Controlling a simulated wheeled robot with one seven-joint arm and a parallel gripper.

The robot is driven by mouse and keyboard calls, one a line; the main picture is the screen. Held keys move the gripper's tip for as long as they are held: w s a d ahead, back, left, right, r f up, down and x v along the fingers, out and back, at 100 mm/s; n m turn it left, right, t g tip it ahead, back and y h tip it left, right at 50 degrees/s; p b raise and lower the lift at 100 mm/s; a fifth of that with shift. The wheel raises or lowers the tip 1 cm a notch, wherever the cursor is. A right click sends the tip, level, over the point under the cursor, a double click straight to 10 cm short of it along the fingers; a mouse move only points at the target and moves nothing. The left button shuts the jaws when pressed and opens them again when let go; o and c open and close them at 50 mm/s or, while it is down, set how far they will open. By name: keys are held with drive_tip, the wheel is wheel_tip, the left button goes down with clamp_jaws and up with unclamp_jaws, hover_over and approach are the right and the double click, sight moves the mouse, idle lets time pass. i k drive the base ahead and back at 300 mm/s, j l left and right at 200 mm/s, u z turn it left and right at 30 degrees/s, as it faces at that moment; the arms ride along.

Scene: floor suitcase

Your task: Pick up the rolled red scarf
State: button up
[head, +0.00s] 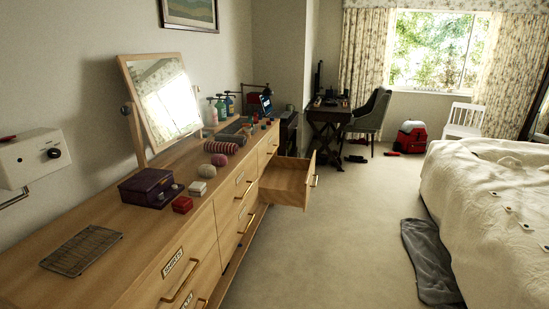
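My gripper is not in view. A small red shape (392,153) lies on the carpet at the back, left of the red and white suitcase (410,136); it is too small to tell whether it is the rolled scarf. A dark red flat shape (356,159) lies on the floor by the desk. A striped dark red and pale roll (221,147) lies on the wooden dresser (140,243), near the mirror; it may also be a rolled cloth.
A dresser drawer (289,184) stands pulled out over the carpet. A grey cloth (428,259) lies on the floor beside the bed (495,205). A chair (371,112) stands at the desk (331,118).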

sight(218, 148)
drive_tip(key=i, duration=1.95)
drive_tip(key=i+u, duration=0.15)
drive_tip(key=i, duration=0.3)
drive_tip(key=i+l+u, duration=0.15)
drive_tip(key=i, duration=0.3)
drive_tip(key=i+l+u, duration=0.15)
drive_tip(key=i, duration=0.3)
drive_tip(key=i+l+u, duration=0.15)
drive_tip(key=i, duration=0.25)
drive_tip(key=i+l+u, duration=0.3)
drive_tip(key=i+j, duration=0.05)
